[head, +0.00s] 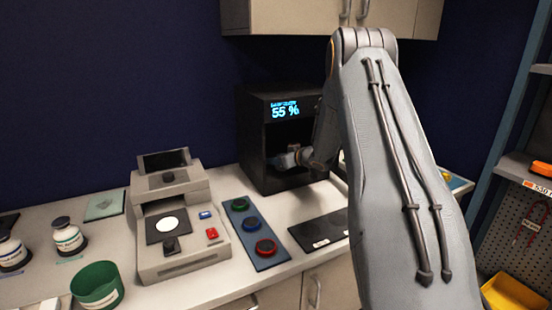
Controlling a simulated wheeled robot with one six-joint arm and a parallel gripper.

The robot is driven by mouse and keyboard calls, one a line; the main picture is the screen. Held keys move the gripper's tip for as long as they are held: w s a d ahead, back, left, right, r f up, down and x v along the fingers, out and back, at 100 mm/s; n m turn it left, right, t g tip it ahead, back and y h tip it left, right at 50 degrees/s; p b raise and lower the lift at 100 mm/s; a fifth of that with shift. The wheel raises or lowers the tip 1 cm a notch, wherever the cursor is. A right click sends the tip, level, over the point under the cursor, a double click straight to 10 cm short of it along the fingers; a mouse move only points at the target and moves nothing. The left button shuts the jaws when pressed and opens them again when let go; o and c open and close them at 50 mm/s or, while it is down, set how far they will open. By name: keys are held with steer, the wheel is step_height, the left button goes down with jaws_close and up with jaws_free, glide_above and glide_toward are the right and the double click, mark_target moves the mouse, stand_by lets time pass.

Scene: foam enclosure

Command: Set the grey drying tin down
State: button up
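My gripper (287,159) reaches into the open front of a black box-shaped cabinet (257,160) with a blue lit display reading 55 %. The gripper is small and dark in this view, and its fingertips are hard to make out. I cannot make out the grey drying tin; the dark inside of the cabinet and my arm hide much of that area. I cannot tell whether the gripper holds anything.
A beige instrument (185,254) stands left of the cabinet. A blue-grey strip (238,215) with coloured round pieces and a black mat (312,229) lie in front. A green tub (97,287) and white jars (68,238) stand at left. Cupboards (290,18) hang above.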

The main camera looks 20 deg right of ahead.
steer(key=shift+w+f, duration=0.15)
steer(key=shift+w, duration=0.05)
steer(key=shift+f, duration=0.2)
steer(key=o, duration=1.2)
steer(key=shift+c, duration=0.2)
